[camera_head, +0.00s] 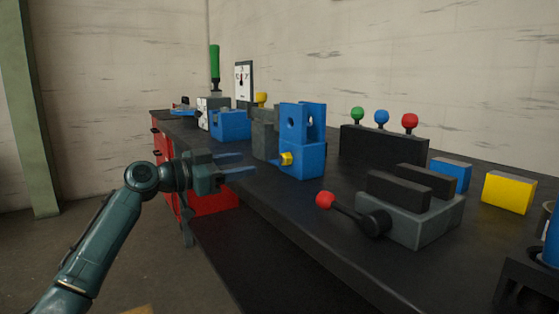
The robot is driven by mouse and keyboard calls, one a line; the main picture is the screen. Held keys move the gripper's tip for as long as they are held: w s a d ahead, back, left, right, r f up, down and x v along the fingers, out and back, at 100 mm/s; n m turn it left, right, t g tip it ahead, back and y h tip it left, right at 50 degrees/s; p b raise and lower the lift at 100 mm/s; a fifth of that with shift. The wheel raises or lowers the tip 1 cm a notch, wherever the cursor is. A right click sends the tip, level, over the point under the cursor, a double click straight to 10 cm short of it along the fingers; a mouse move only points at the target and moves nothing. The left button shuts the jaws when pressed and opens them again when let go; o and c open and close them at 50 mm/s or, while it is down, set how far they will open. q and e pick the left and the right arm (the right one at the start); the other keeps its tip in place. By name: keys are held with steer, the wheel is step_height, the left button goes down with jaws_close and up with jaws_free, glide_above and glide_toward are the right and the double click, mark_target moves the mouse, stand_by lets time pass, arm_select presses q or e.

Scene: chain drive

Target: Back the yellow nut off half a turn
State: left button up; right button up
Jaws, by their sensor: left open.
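The yellow nut (286,158) sits low on the left face of an upright blue bracket block (303,150) on the dark bench. My left gripper (238,163) comes in from the left. Its two blue-grey fingers are apart and empty, and they point right towards the nut. In the picture a gap shows between the fingertips and the nut. My right gripper does not show.
The dark bench (290,207) carries a grey vise (413,221) with a red-knobbed handle at the front right. A panel (383,146) with green, blue and red knobs stands behind. Blue (451,173) and yellow (509,192) blocks lie right. A red cabinet (212,200) is below.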

mark_target(283, 157)
arm_select(q)
steer(key=b+x, duration=0.1)
steer(key=x, duration=0.9)
steer(key=shift+d+b, duration=0.1)
steer(key=shift+b, duration=0.2)
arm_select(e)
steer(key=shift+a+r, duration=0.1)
arm_select(q)
steer(key=c, duration=1)
